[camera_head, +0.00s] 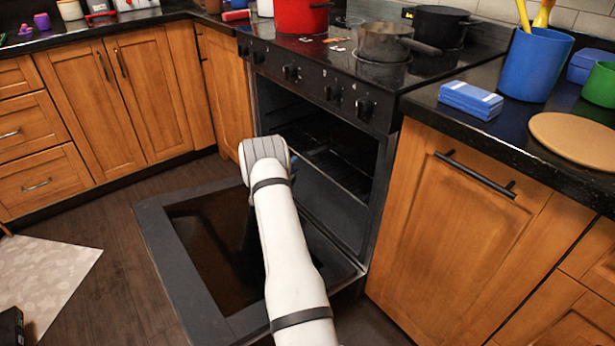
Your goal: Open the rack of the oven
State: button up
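The oven (377,210) stands in the middle of the view under a black stovetop. Its door (170,250) is swung fully down and lies open in front of it. The rack (345,172) shows as dark bars inside the cavity, and its left part is hidden behind my arm. My white arm reaches up from the bottom over the open door. Its end is at the oven mouth, in front of the rack's left side. My gripper's fingers are hidden behind the arm's end, so I cannot tell whether they are open or touch the rack.
A red pot (300,15), a grey saucepan (383,42) and a black pot (437,25) stand on the stovetop. Wooden cabinets flank the oven. A blue utensil holder (535,65) is on the right counter.

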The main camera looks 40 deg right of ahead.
aim_at(310, 164)
jog(key=shift+m+g+h, duration=0.6)
jog(key=shift+m, duration=0.2)
jog(key=d+f+b, duration=0.1)
jog(key=d, duration=0.2)
jog(key=d+f+b, duration=0.1)
jog(key=d, duration=0.2)
jog(key=d+f+b, duration=0.1)
jog(key=d, duration=0.2)
jog(key=shift+f, duration=0.15)
grip_shut()
